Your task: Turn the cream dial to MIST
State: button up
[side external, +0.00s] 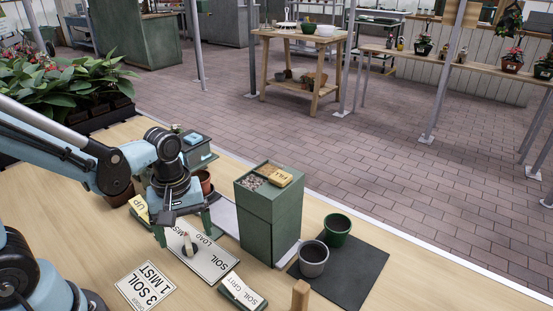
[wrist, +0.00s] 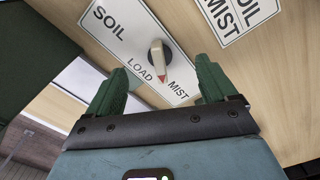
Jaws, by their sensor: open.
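The cream dial (wrist: 157,54) has a red tip and sits on a white plate (wrist: 121,27) marked SOIL, LOAD and MIST. In the wrist view its red tip points down, close to the end of the word LOAD and short of MIST. In the side view the dial (side external: 187,244) stands on the same plate (side external: 213,262). My gripper (wrist: 159,66) is open, with its green fingers apart on either side of the dial's tip end in the picture. My gripper (side external: 184,226) is low over the plate in the side view. I cannot tell whether a finger touches the dial.
A card (side external: 146,287) reading 3 SOIL 1 MIST lies in front of the plate. A SOIL GRIT block (side external: 242,291) lies to its right. A tall green box (side external: 270,215) stands behind. A grey pot (side external: 313,260) and green pot (side external: 338,230) stand on a dark mat (side external: 355,275).

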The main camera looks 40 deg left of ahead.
jog(key=shift+r, duration=2.2)
jog(key=shift+w+r+m+t, duration=0.2)
jog(key=shift+r+m+t, duration=0.35)
jog(key=shift+m, duration=0.45)
jog(key=shift+w+r+m+t, duration=0.4)
jog(key=shift+r+m+t, duration=0.5)
jog(key=shift+m, duration=0.75)
jog(key=shift+w+r+m+t, duration=0.4)
jog(key=shift+r+m+t, duration=0.2)
jog(key=shift+m+t, duration=0.85)
jog(key=shift+w+r+m+t, duration=0.4)
jog(key=shift+r+m+t, duration=0.35)
jog(key=shift+m, duration=1.15)
